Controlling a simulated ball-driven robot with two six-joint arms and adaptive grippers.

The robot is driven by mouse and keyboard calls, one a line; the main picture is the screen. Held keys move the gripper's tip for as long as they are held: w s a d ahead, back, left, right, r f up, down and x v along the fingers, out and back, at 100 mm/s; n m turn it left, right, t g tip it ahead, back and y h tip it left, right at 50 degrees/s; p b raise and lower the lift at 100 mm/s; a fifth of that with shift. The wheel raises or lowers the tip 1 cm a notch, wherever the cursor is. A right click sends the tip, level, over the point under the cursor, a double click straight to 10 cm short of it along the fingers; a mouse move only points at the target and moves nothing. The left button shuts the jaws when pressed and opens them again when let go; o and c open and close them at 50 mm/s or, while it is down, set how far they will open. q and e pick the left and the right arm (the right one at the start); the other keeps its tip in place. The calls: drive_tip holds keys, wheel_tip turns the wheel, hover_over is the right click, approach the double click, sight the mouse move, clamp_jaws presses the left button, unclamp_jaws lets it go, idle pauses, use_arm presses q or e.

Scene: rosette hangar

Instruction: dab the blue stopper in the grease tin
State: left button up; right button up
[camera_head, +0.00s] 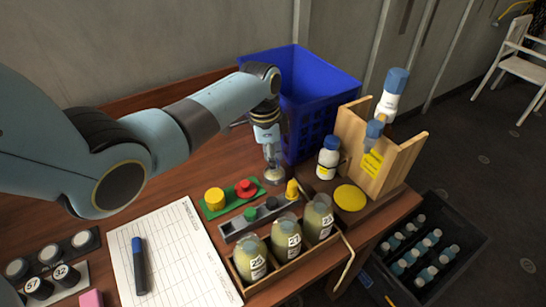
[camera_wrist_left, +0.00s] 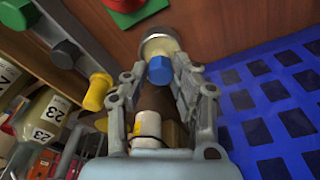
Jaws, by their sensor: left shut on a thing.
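My left gripper (camera_head: 270,145) points down at the back of the table, beside the blue crate. In the left wrist view its fingers (camera_wrist_left: 160,78) are shut on the blue stopper (camera_wrist_left: 160,69). The grease tin (camera_wrist_left: 158,42), small, round and metallic, lies just past the stopper's end. In the head view the tin (camera_head: 274,176) sits right under the fingertips. The stopper is hidden there by the fingers. I cannot tell whether the stopper touches the grease. My right gripper is not in view.
A grey stopper rack (camera_head: 232,230) holds green, dark and yellow stoppers. In front, a wooden tray (camera_head: 290,272) holds labelled vials. A green board (camera_head: 228,207) carries yellow and red pieces. The blue crate (camera_head: 335,77) and a wooden holder (camera_head: 400,165) stand close behind and right.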

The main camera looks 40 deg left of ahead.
use_arm(q)
drive_tip(key=shift+r+p, duration=2.1)
drive_tip(key=shift+r, duration=0.05)
drive_tip(key=shift+r+p, duration=0.35)
drive_tip(key=shift+r, duration=0.85)
